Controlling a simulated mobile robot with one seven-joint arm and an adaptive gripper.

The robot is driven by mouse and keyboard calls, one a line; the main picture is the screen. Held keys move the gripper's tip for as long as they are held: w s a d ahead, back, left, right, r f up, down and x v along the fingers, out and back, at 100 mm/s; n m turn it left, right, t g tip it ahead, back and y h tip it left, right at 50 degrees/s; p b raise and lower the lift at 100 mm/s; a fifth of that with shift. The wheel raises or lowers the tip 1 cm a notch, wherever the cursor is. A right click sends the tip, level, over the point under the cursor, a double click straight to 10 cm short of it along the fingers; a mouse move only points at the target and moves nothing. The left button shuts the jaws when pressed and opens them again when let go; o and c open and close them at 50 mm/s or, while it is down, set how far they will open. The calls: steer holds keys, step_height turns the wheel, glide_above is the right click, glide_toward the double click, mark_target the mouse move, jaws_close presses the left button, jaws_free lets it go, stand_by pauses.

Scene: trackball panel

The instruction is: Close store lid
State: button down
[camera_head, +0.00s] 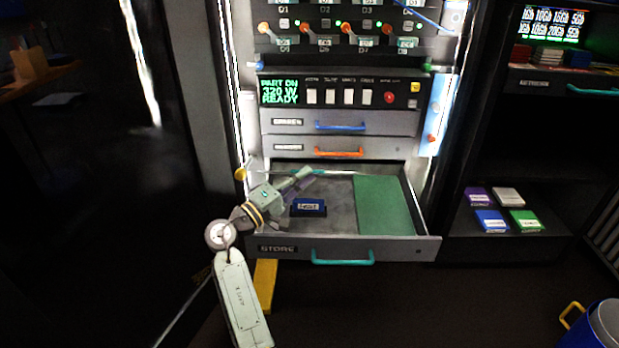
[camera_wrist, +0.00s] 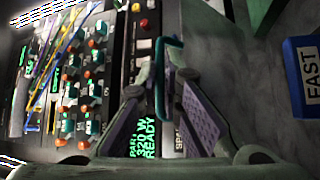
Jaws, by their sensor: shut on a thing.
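The store drawer (camera_head: 412,246), marked STORE, is pulled out with its teal front handle (camera_head: 342,260). A green panel (camera_head: 385,205) covers its right part; I cannot tell whether this is the lid. A dark blue cartridge (camera_head: 308,208) lies on the grey floor left of it; in the wrist view the blue cartridge (camera_wrist: 292,80) reads FAST. My gripper (camera_head: 308,174) reaches in from the left at the drawer's back. In the wrist view my gripper (camera_wrist: 163,88) is shut on a teal handle (camera_wrist: 160,62). What that handle is fixed to is not clear.
Above stand two shut drawers with a blue handle (camera_head: 340,126) and an orange handle (camera_head: 338,152), below a panel of switches (camera_head: 346,96). A shelf at right holds several coloured cartridges (camera_head: 490,221). A blue bin (camera_head: 600,325) stands at lower right.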

steer(key=shift+s+f, duration=0.1)
steer(key=shift+f, duration=0.15)
stand_by(0.3)
steer(key=c, duration=2)
jaws_free()
